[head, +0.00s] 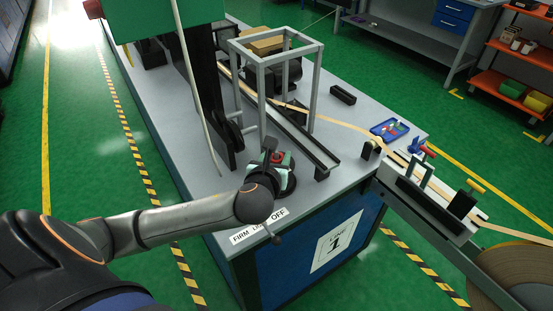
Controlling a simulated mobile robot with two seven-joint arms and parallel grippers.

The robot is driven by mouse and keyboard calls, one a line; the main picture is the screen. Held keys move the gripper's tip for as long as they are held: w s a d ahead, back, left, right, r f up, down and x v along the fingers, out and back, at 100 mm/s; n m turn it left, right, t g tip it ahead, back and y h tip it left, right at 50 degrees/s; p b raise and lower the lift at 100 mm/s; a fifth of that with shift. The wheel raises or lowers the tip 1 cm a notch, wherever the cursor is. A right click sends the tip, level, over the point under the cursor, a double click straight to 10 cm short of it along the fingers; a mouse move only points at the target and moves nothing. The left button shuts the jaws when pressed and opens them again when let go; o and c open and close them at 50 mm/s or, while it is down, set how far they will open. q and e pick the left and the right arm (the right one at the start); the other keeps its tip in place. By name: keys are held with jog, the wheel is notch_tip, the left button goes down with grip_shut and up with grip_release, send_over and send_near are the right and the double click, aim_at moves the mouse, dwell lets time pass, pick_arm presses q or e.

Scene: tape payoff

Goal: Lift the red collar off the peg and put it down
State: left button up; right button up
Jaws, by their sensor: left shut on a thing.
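My left gripper (274,152) is over the near end of the grey bench, its dark fingers pointing away from me. A small red part, which looks like the red collar (278,157), shows at the fingers, above a pale green and dark base. The gripper is shut on it. The peg cannot be made out; my wrist and fingers hide much of this spot. I cannot tell whether the collar is clear of the peg. My right gripper is not in view.
A grey frame (262,95) and a long rail stand just beyond the gripper. A blue tray (402,127) with small parts lies to the right. A label (258,228) marks the near edge.

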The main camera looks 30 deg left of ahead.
pick_arm(q)
grip_shut()
notch_tip(320, 180, up, 10)
jog(key=shift+r+p, duration=0.1)
jog(key=shift+p, duration=1.05)
